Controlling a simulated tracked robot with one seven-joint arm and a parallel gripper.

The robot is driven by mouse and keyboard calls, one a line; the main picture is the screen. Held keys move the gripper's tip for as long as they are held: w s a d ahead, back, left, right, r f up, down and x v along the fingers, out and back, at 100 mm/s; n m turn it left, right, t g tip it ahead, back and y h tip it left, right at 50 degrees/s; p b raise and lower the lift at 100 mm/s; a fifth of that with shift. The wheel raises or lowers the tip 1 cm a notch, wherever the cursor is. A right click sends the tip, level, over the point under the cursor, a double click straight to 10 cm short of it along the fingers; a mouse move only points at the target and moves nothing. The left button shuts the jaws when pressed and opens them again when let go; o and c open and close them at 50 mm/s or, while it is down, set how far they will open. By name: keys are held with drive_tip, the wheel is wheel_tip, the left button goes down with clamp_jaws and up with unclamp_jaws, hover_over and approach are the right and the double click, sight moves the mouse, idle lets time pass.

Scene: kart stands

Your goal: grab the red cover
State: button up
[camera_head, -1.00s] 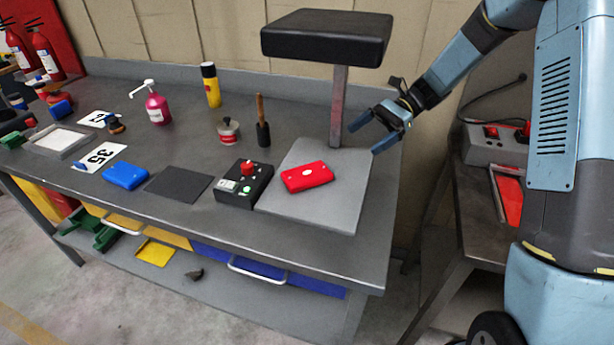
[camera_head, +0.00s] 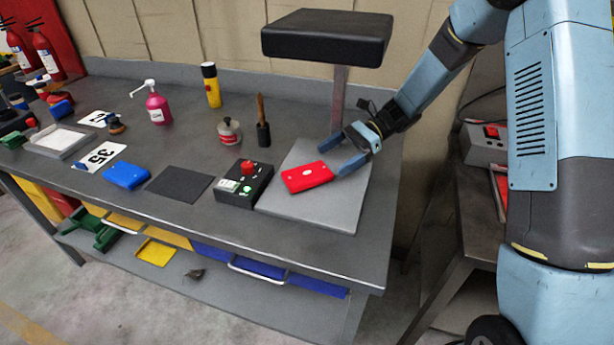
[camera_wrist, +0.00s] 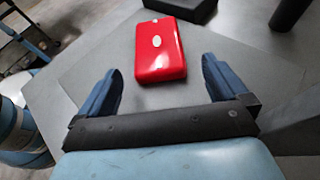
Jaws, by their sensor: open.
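The red cover (camera_head: 306,178) is a flat red block with a pale oval mark on top. It lies on the grey base plate (camera_head: 325,213) of a press-like stand on the bench. My gripper (camera_head: 329,160) is open at the cover's right side, low over the plate. In the wrist view the red cover (camera_wrist: 160,50) lies just ahead of the open fingers of my gripper (camera_wrist: 161,75), roughly centred between them. The fingers are not closed around it. In the head view the near finger partly overlaps the cover's right end.
A black padded head (camera_head: 327,38) on a metal post overhangs the plate. A black control box (camera_head: 244,186) with a red button stands just left of the plate. A blue cover (camera_head: 126,175) and a dark mat (camera_head: 179,184) lie farther left. A brush (camera_head: 262,125) stands behind.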

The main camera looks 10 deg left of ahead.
sight(320, 168)
drive_tip(key=x, duration=0.5)
drive_tip(key=c, duration=1.1)
drive_tip(key=shift+r, duration=0.1)
